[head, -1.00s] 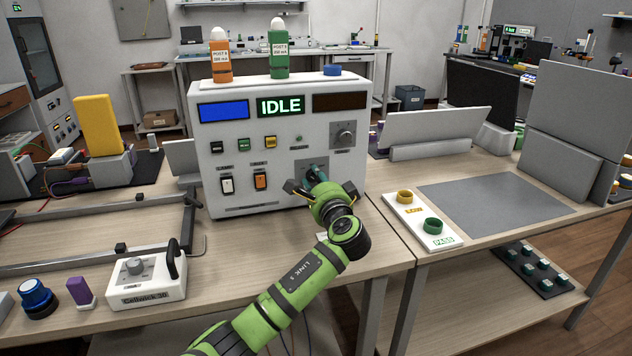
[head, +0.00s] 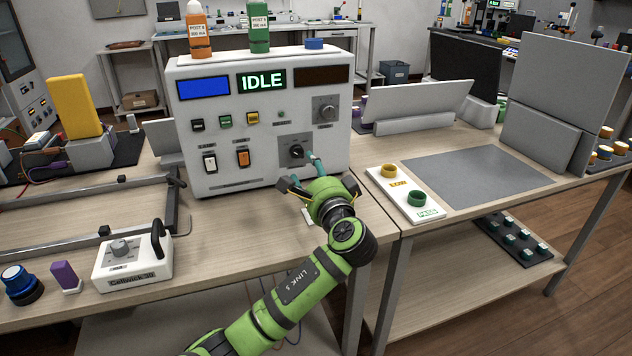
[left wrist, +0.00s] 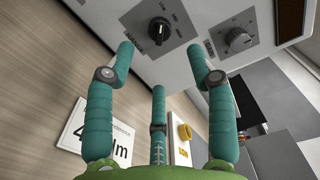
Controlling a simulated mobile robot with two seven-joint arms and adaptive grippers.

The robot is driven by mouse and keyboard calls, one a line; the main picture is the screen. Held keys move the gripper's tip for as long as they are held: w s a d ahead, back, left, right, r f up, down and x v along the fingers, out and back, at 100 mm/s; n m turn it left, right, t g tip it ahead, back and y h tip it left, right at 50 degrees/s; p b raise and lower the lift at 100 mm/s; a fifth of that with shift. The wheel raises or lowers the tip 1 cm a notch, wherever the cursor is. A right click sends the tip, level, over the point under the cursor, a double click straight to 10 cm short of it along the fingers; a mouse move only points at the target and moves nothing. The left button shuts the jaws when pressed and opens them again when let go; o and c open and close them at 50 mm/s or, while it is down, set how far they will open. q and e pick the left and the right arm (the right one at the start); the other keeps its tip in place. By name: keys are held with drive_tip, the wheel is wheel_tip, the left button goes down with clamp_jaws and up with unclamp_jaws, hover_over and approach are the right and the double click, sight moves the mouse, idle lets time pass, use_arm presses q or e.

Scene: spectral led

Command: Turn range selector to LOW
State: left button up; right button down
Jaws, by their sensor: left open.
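A black rotary knob (head: 296,151) sits on a grey plate low on the right of the white instrument's front. My right gripper is not in view.
The white instrument (head: 262,165) reads IDLE and carries an orange bottle (head: 199,35) and a green bottle (head: 259,30) on top. Two switches (head: 210,163) are left of the lower knob.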

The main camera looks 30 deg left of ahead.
use_arm(q)
drive_tip(key=v, duration=0.4)
idle(2.1)
